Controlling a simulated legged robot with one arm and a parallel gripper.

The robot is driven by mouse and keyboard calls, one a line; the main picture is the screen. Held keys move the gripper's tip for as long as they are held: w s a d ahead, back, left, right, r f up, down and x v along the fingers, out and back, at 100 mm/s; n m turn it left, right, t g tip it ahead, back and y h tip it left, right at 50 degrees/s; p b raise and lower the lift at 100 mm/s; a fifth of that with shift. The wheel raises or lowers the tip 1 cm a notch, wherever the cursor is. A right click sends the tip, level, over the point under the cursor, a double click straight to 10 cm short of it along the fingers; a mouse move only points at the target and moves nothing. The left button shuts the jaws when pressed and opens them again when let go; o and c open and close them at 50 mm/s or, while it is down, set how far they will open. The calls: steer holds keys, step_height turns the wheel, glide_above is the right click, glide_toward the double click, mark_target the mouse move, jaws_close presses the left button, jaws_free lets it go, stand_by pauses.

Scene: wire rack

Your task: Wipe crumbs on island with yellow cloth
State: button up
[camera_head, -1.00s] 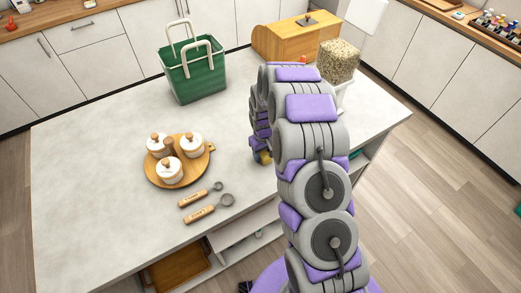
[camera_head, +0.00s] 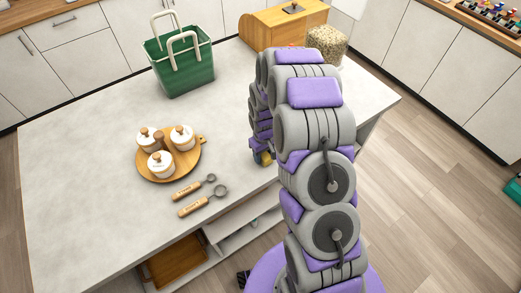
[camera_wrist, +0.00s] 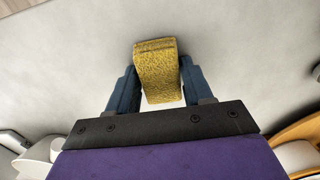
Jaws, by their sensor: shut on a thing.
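The yellow cloth (camera_wrist: 158,62) is folded over between the two dark blue fingers of my gripper (camera_wrist: 155,85) in the wrist view. My gripper is shut on it. In the head view my arm hides most of the gripper, and only a small part of it shows low at the island's right side. The island (camera_head: 85,170) has a pale grey top. The cloth is over or on this pale surface; I cannot tell whether it touches. I cannot make out any crumbs in either view.
On the island stand a green basket (camera_head: 183,72), a round wooden board (camera_head: 185,171) with white lidded jars (camera_head: 161,164), two wooden-handled scoops (camera_head: 203,201), a wooden bread box (camera_head: 284,22) and a speckled block (camera_head: 322,42). The left part of the top is clear.

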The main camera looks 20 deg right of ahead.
steer(key=shift+r, duration=0.15)
steer(key=shift+w+r, duration=0.1)
steer(key=shift+r, duration=0.1)
steer(key=shift+r+p, duration=0.95)
steer(key=shift+r, duration=2.3)
